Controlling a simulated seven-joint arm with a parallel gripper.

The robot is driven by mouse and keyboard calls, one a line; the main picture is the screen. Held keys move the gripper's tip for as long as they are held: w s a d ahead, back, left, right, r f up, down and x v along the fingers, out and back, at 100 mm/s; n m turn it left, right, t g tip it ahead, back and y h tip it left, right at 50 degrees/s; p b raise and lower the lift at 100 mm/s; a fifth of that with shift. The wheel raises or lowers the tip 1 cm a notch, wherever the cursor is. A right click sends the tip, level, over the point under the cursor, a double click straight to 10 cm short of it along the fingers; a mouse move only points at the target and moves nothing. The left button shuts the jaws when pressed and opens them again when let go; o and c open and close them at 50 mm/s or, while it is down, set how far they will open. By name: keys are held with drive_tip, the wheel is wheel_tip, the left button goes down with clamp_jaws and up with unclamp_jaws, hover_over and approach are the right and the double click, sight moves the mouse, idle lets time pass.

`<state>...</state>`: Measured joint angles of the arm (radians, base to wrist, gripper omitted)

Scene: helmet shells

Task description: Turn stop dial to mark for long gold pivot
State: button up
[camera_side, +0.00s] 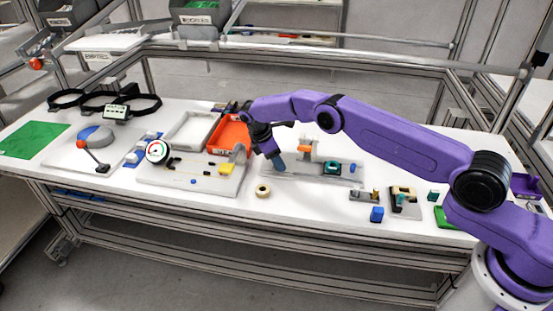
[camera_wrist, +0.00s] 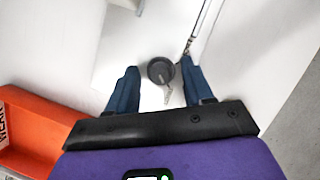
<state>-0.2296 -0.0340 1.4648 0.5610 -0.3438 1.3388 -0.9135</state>
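A dark round dial (camera_wrist: 160,69) with a thin light pointer line shows in the wrist view on a pale surface. My gripper (camera_wrist: 160,86) is open, with one blue finger on each side of the dial. I cannot tell whether the fingers touch it. Small marks lie just below the dial, too small to read. In the side view my gripper (camera_side: 277,163) points down at the left end of a grey fixture plate (camera_side: 285,178); the dial is not distinguishable there. Small gold posts (camera_side: 375,194) stand on a grey block to the right; I cannot tell which is long.
An orange bin (camera_side: 230,137) stands close left of my gripper and shows in the wrist view (camera_wrist: 35,130). The fixture plate carries an orange part (camera_side: 305,148) and a teal part (camera_side: 332,168).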

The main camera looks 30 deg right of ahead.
drive_tip(key=shift+r, duration=0.1)
drive_tip(key=v, duration=0.7)
drive_tip(key=shift+r, duration=0.15)
drive_tip(key=shift+a, duration=0.15)
drive_tip(key=s+a+r+t, duration=0.1)
drive_tip(key=s+a+r, duration=0.45)
drive_tip(key=r, duration=0.25)
drive_tip(key=s+a+r+y, duration=0.2)
drive_tip(key=s+r, duration=0.6)
drive_tip(key=s, duration=0.4)
drive_tip(key=s+d+y, duration=0.1)
drive_tip(key=s+d, duration=0.4)
drive_tip(key=s, duration=0.5)
drive_tip(key=s+d+m, duration=0.1)
drive_tip(key=s+d, duration=0.4)
drive_tip(key=s, duration=0.5)
drive_tip(key=s+d+m+y, duration=0.1)
drive_tip(key=s+d, duration=0.4)
drive_tip(key=s, duration=0.5)
drive_tip(key=shift+s+f+y, duration=0.3)
